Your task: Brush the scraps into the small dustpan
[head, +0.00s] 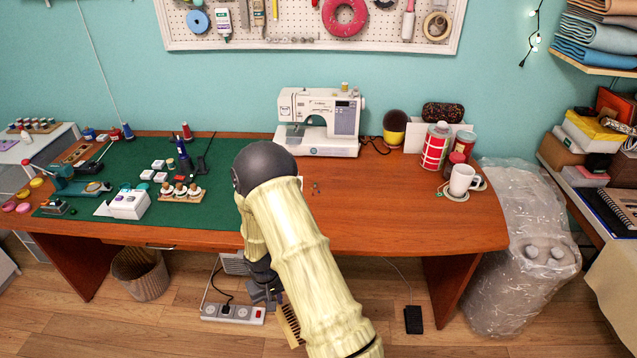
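My arm reaches across the middle of the head view, with its forearm folded down in front of the desk's front edge. My gripper (268,296) is low, below the desk top and partly behind the arm. It appears shut on a brush (289,324) with tan bristles, which hangs just under the fingers; the grip itself is partly hidden. A few tiny scraps (316,187) lie on the wooden desk just right of my arm. A small white edge shows beside them, mostly hidden; I cannot tell if it is the dustpan.
The desk (385,215) is bare right of my arm. A sewing machine (320,122) stands behind, and a mug (463,180) and tins at the right. A green mat (90,165) with sewing items covers the left. A power strip (232,314) and basket (140,273) are below.

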